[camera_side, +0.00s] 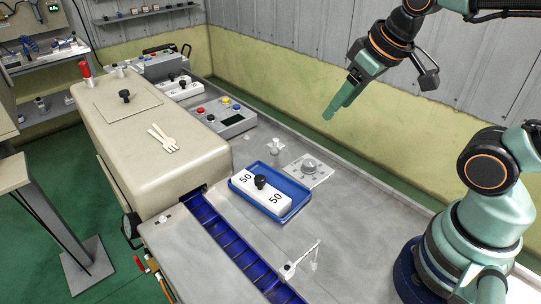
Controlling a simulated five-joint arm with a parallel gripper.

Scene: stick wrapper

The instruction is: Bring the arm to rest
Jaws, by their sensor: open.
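My gripper (340,101) is at the upper right, held in the air above the back part of the metal worktop (375,240). Its green fingers point down and to the left. It is open, with nothing seen between the fingers, though from this side the fingers overlap and the gap hardly shows. My arm reaches up from its base at the right edge and bends over at the top of the picture, where part of it is cut off. The gripper touches nothing.
Below stand a blue tray (301,208) holding a white block marked 50 (247,183), a dial plate (308,169) and a button box (235,125). A beige machine (190,150) with a fork emblem fills the left. A blue conveyor (225,236) runs along the front. The wall (400,125) is behind.

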